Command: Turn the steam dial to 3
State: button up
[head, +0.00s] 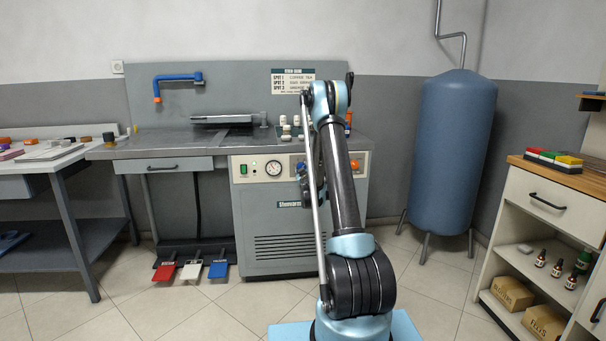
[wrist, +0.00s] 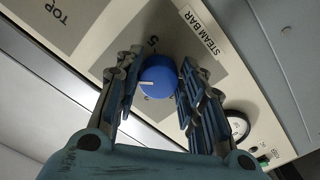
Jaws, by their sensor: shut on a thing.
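The steam dial (wrist: 158,76) is a round blue knob on a grey panel in the wrist view. Its white pointer mark points to the left in the picture. A 5 is printed above it; another mark at its lower left is too small to read. My gripper (wrist: 156,78) is shut on the dial, one finger on each side. In the head view my arm hides the dial, and my gripper (head: 302,172) shows only partly, at the front of the grey machine (head: 285,238).
A STEAM BAR label (wrist: 200,30) and a round gauge (wrist: 237,124) are near the dial. The gauge (head: 273,168) and a green switch (head: 243,170) are left of my arm. Red, white and blue pedals (head: 191,271) lie on the floor. A blue tank (head: 452,150) stands right.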

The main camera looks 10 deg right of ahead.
jog(key=shift+m, duration=0.3)
jog(key=shift+c, duration=0.2)
jog(key=o, duration=1.1)
jog(key=shift+r, duration=0.1)
jog(key=shift+c, duration=0.2)
jog(key=s, duration=1.2)
